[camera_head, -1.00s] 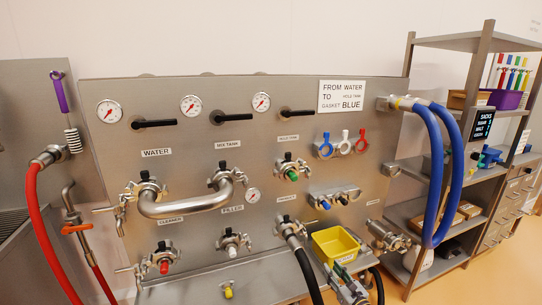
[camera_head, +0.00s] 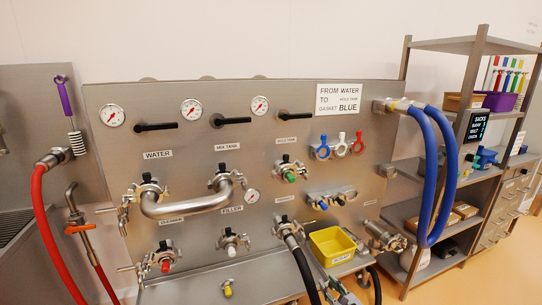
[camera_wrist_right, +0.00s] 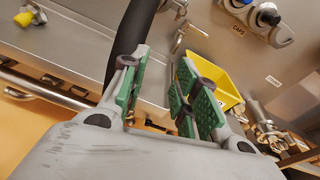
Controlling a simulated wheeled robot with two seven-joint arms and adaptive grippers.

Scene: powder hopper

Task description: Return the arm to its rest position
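My right gripper (camera_head: 340,291) is low in the head view, below and in front of the yellow bin (camera_head: 324,254), partly cut off by the bottom edge. In the right wrist view its green-padded fingers (camera_wrist_right: 164,92) stand apart with nothing between them. The yellow bin (camera_wrist_right: 222,82) shows behind the right finger there. A black hose (camera_wrist_right: 133,35) passes behind the left finger. My left gripper is out of view.
The steel panel (camera_head: 330,120) carries gauges, valves and a bent pipe (camera_head: 185,206). A black hose (camera_head: 305,274) hangs left of my right gripper. A blue hose (camera_head: 430,170) loops at the right, before a shelf (camera_head: 470,43). A red hose (camera_head: 42,220) hangs at the left.

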